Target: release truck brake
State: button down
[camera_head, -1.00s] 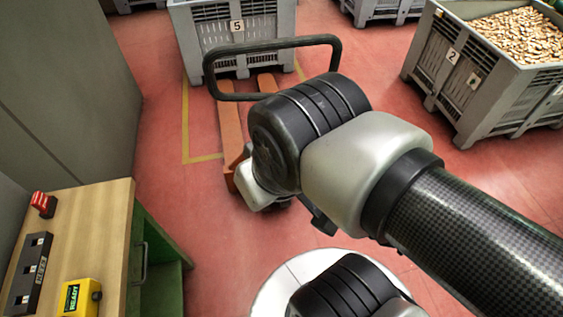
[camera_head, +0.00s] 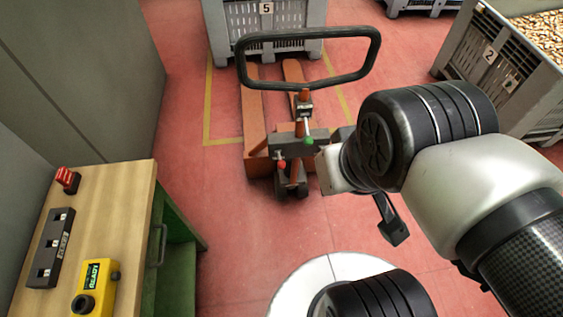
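The pallet truck (camera_head: 256,115) stands in the middle of the floor, with orange forks pointing away toward a grey crate. Its black loop handle (camera_head: 308,83) rises toward me. Low on the truck there is a green knob (camera_head: 309,141) on a short lever and a red knob (camera_head: 281,164); I cannot tell for sure which is the brake. My arm is to the right of the truck, and its wrist covers part of the truck's right side. A dark part of my gripper (camera_head: 394,230) shows below the wrist, apart from the truck; its fingers are mostly hidden.
A crate marked 5 (camera_head: 266,38) stands behind the truck, inside yellow floor lines. A crate marked 2 (camera_head: 489,72), full of corks, is at right. A wooden-topped bench (camera_head: 115,215) at left holds a yellow box (camera_head: 96,287) reading READY. Red floor lies clear between bench and truck.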

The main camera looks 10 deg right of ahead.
aim_at(280, 164)
jog(key=i+l, duration=0.25)
jog(key=l, duration=0.15)
jog(key=i+l, duration=0.2)
jog(key=l, duration=0.15)
jog(key=i+l, duration=0.25)
jog(key=l, duration=0.15)
jog(key=i+l, duration=0.25)
jog(key=l, duration=0.15)
jog(key=u, duration=2.15)
